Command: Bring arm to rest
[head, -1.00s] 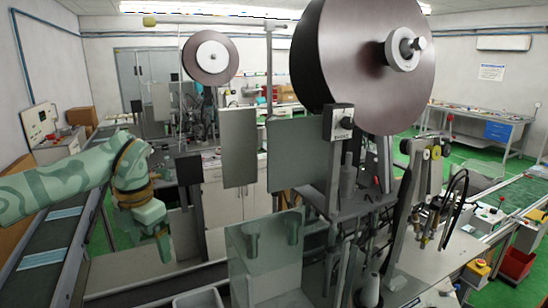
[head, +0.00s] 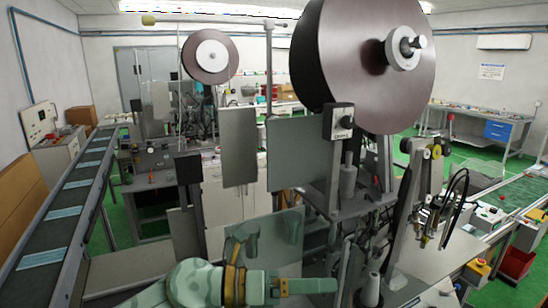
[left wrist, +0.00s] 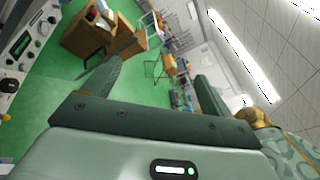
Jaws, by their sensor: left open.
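My left gripper (head: 312,286) is low in the middle of the head view, with its fingers pointing right. My green patterned left arm comes up from the bottom edge behind it. In the left wrist view the gripper (left wrist: 159,70) shows two separated fingers with nothing between them. My right gripper is in neither view.
The clear panel (head: 262,258) of the machine stands just behind my left gripper in the picture. A big dark reel (head: 345,70) hangs above. The conveyor (head: 62,228) at left carries several blue masks. Machine parts (head: 430,200) crowd the right.

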